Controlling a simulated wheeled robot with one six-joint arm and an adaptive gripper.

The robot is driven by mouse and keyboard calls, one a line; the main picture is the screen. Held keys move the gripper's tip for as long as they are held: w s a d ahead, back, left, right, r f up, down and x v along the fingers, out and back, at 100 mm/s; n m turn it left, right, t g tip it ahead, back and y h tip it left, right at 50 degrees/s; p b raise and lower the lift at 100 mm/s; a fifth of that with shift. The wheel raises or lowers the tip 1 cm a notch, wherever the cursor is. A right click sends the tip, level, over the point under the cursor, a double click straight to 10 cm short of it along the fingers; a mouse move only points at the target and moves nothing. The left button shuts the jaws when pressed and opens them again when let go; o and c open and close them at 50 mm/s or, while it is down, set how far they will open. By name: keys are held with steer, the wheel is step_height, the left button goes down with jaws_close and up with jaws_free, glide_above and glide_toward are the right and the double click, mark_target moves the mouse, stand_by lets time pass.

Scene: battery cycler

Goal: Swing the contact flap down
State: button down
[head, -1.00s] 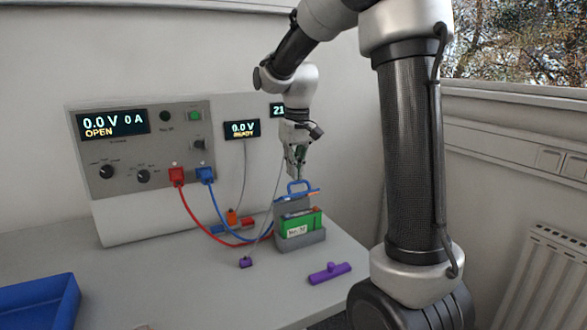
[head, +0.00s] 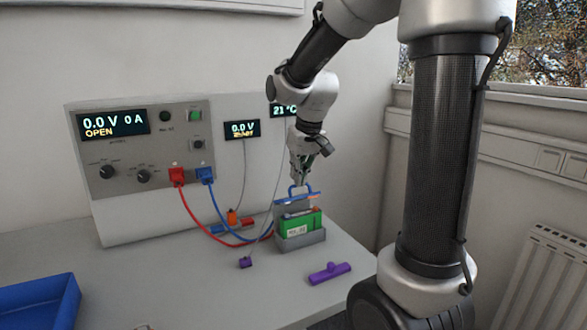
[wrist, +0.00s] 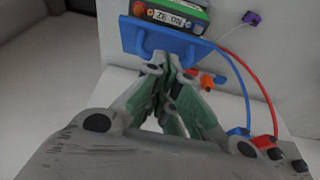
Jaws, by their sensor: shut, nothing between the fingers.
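The contact flap (head: 304,194) is blue, with a looped handle, and sits above the grey cell holder (head: 301,241). In the head view it shows as a narrow strip at the top of the holder's back, with the loop rising from it. In the wrist view the flap (wrist: 205,52) is a wider blue plate beside the green battery cell (wrist: 168,17). The labelled cell (head: 300,225) sits in the holder. My gripper (head: 299,182) is shut and empty, fingertips down at the handle. In the wrist view the fingertips (wrist: 172,62) overlap the handle; contact is unclear.
A red cable (head: 187,208) and a blue cable (head: 216,205) run from the cycler (head: 150,190) toward the holder. A purple bar (head: 329,272) and a small purple clip (head: 245,262) lie in front. A blue bin (head: 40,305) stands front left.

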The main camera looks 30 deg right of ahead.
steer(key=shift+s+f+t, duration=0.2)
steer(key=shift+s+t, duration=0.1)
steer(key=shift+s, duration=0.1)
steer(key=shift+s+f, duration=0.3)
steer(key=shift+s, duration=0.1)
steer(key=shift+s+f, duration=0.15)
steer(key=shift+s, duration=0.05)
stand_by(0.4)
stand_by(0.9)
